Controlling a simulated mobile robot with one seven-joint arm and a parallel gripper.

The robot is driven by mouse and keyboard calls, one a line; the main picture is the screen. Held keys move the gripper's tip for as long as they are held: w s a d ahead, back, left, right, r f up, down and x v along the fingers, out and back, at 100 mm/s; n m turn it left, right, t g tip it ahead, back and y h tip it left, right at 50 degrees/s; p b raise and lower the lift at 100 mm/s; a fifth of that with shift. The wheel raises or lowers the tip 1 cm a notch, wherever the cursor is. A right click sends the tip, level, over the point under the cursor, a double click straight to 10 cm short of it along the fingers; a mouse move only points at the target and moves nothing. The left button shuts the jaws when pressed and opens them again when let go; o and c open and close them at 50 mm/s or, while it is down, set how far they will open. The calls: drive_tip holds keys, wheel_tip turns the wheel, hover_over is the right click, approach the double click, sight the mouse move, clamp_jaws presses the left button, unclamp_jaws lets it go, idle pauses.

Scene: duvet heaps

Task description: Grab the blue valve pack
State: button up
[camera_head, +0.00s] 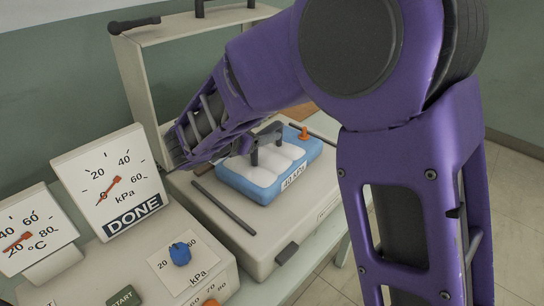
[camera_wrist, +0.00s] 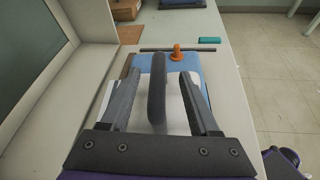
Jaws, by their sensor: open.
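The blue valve pack (camera_head: 247,188) lies on a beige press bed, with white padded cushions, a "40 kPa" label, an orange valve and a dark arched handle (camera_head: 266,138). In the wrist view, the pack's blue end (camera_wrist: 153,63) shows beyond my fingers, and the handle (camera_wrist: 157,92) stands up between them. My gripper (camera_wrist: 159,78) is open, one finger on each side of the handle, with gaps to both. In the head view, my gripper (camera_head: 241,146) reaches the handle from the left. Its fingers are partly hidden there.
The press frame (camera_head: 140,90) rises behind the pack. Dark rods (camera_head: 224,207) lie along the bed beside it. At front left are a "DONE" gauge (camera_head: 112,180), a temperature gauge (camera_head: 32,235) and a blue knob (camera_head: 180,254). Floor is open on the right.

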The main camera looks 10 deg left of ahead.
sight(271, 129)
drive_tip(key=x, duration=0.4)
drive_tip(key=shift+w+f, duration=0.2)
drive_tip(key=shift+a, duration=0.1)
clamp_jaws()
drive_tip(key=shift+r, duration=0.1)
idle(1.0)
